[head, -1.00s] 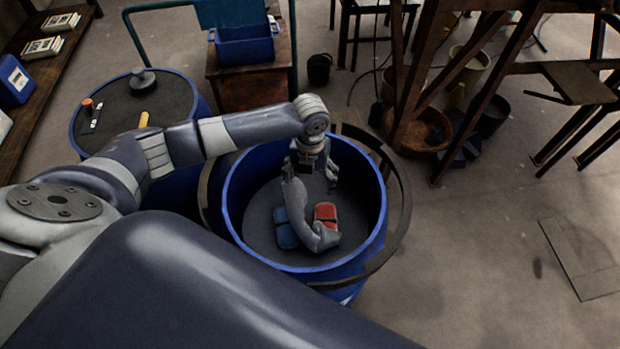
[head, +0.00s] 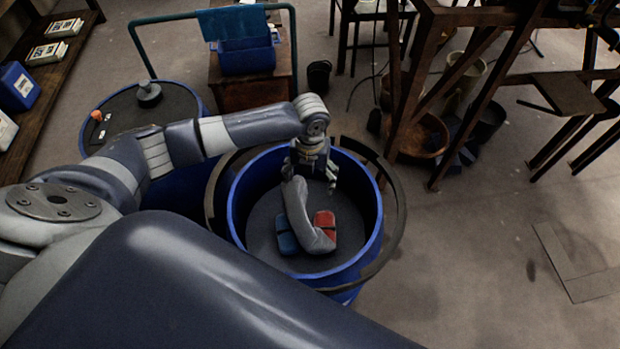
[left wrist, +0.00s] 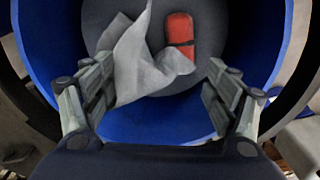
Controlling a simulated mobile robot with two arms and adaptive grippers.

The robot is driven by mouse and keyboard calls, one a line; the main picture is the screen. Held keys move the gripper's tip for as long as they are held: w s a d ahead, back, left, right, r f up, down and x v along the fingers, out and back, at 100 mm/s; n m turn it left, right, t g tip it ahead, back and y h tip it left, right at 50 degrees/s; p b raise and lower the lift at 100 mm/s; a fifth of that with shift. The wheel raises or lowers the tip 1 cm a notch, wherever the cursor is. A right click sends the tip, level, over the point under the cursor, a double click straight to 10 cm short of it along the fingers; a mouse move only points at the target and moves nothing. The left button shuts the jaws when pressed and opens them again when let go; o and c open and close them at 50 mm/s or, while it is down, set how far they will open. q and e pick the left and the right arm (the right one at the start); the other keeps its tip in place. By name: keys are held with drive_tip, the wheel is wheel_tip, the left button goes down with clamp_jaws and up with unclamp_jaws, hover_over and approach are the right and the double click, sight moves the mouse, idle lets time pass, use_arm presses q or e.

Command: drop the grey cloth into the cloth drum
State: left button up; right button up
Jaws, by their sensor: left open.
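The grey cloth (head: 307,222) is inside the blue cloth drum (head: 236,214), draped in a long curved shape over a blue bundle (head: 287,236) and partly over a red bundle (head: 325,221). My left gripper (head: 313,173) is inside the drum's mouth, above the cloth. In the left wrist view my left gripper (left wrist: 155,100) has its fingers wide apart with nothing pinched between them. There the grey cloth (left wrist: 142,66) lies below and beyond the fingers, beside the red bundle (left wrist: 180,36). Whether its near edge brushes a finger I cannot tell. My right gripper is not in view.
A dark ring (head: 397,222) surrounds the drum. Another blue drum with a dark lid (head: 160,104) stands behind left, with a weight (head: 148,94) on it. A blue crate (head: 247,57) sits on a wooden cabinet. A rusty frame (head: 480,97) stands right. Floor front right is clear.

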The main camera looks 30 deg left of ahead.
use_arm(q)
wheel_tip(320, 180, up, 4)
drive_tip(key=p, duration=0.2)
drive_tip(key=shift+f+p, duration=0.25)
drive_tip(key=shift+p, duration=0.05)
wheel_tip(320, 180, up, 12)
idle(0.4)
idle(0.4)
